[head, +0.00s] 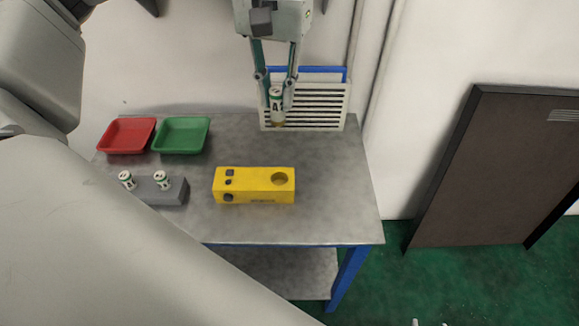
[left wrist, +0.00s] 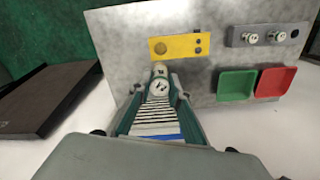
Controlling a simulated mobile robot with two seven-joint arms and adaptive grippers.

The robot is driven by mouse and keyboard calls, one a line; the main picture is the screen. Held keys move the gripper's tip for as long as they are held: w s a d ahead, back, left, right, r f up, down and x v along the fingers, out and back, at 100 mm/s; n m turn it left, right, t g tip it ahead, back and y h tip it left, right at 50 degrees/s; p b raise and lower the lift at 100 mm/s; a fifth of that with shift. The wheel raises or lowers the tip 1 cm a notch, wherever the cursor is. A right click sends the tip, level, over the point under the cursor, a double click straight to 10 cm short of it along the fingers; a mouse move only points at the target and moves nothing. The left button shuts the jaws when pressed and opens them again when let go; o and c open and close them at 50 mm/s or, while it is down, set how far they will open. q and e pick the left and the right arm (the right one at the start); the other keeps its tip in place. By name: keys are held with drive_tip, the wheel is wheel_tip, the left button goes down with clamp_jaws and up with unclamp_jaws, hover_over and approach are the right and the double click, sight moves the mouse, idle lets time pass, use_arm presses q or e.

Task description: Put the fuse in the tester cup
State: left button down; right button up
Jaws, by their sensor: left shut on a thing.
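My left gripper (head: 275,92) is shut on a fuse (head: 277,107), a small white and green cylinder with a brownish lower end. It holds the fuse roughly upright above the back of the table, in front of the slatted panel. In the left wrist view the fuse (left wrist: 160,83) sits between the fingertips. The yellow tester (head: 254,187) stands mid-table, nearer the front than the fuse; its round cup (head: 279,179) is at its right end and looks empty. The left wrist view also shows the tester (left wrist: 185,46). My right gripper is not clearly in view.
A grey rack (head: 172,193) left of the tester holds two similar fuses. A red tray (head: 126,135) and a green tray (head: 181,134) lie at the back left. A slatted panel (head: 325,107) stands at the table's back edge. The table's right side (head: 335,190) is clear.

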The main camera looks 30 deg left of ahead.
sight(276, 125)
use_arm(q)
drive_tip(key=f, duration=0.5)
drive_tip(key=f+b, duration=0.1)
drive_tip(key=f, duration=0.1)
drive_tip(key=shift+s+f, duration=0.35)
drive_tip(key=shift+f, duration=0.05)
drive_tip(key=shift+w+f+b, duration=0.2)
drive_tip(key=shift+f+b, duration=0.55)
drive_tip(key=shift+f, duration=5.15)
use_arm(e)
drive_tip(key=f, duration=0.1)
drive_tip(key=s+f, duration=0.1)
drive_tip(key=f, duration=0.1)
drive_tip(key=shift+s+d, duration=0.2)
use_arm(q)
drive_tip(key=c, duration=2.3)
unclamp_jaws()
drive_tip(key=shift+f, duration=0.15)
drive_tip(key=o, duration=0.4)
